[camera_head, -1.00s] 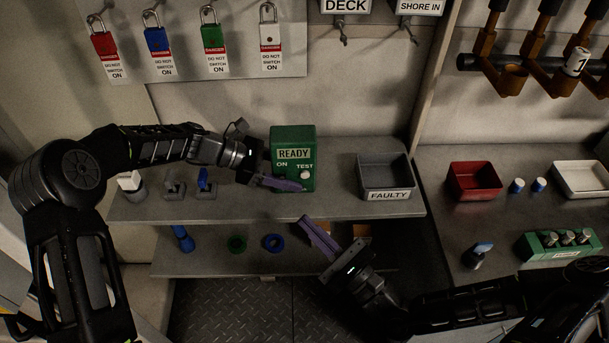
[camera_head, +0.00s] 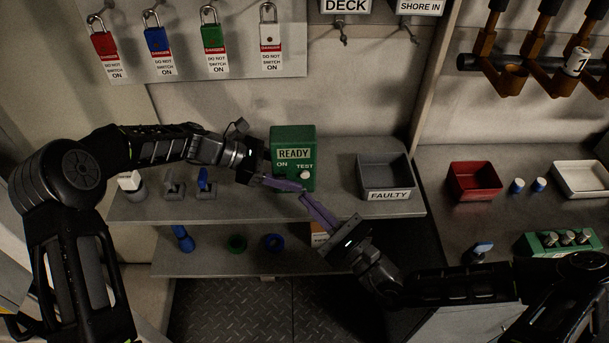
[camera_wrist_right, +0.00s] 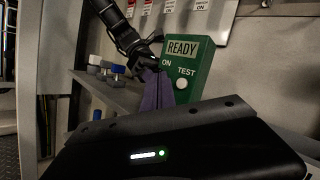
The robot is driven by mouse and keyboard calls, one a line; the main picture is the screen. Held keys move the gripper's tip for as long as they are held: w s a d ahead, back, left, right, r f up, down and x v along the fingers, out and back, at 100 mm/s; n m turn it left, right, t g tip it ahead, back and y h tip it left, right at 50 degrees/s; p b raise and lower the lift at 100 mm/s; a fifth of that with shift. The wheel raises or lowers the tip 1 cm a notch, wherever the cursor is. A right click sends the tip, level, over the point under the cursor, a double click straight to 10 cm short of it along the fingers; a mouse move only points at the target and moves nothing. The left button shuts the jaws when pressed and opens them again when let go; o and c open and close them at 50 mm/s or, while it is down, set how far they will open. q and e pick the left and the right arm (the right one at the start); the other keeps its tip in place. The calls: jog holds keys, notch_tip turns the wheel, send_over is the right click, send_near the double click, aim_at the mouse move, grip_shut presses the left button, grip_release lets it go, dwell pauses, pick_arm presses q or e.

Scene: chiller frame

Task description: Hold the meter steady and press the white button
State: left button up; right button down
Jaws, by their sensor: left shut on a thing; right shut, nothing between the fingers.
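The meter is a green box (camera_head: 308,159) standing upright on the upper shelf. Its face reads READY, ON and TEST, and a white button (camera_head: 305,174) sits under TEST. The meter (camera_wrist_right: 203,70) and button (camera_wrist_right: 181,84) also show in the right wrist view. My left gripper (camera_head: 282,184) is shut on the meter's lower part from the left, its purple finger across the lower front. My right gripper (camera_head: 304,197) is shut and empty, its purple tips just below the button and close to the left finger. I cannot tell whether they touch the meter or that finger.
A grey FAULTY bin (camera_head: 386,178) stands right of the meter. Rings (camera_head: 273,242) lie on the lower shelf. A red bin (camera_head: 474,181) and green block (camera_head: 557,245) are on the right counter.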

jog(key=shift+w, duration=1.6)
jog(key=shift+w, duration=0.1)
dwell(0.7)
jog(key=shift+w, duration=0.35)
jog(key=shift+w, duration=0.4)
dwell(0.6)
jog(key=shift+s, duration=0.85)
jog(key=shift+s, duration=3)
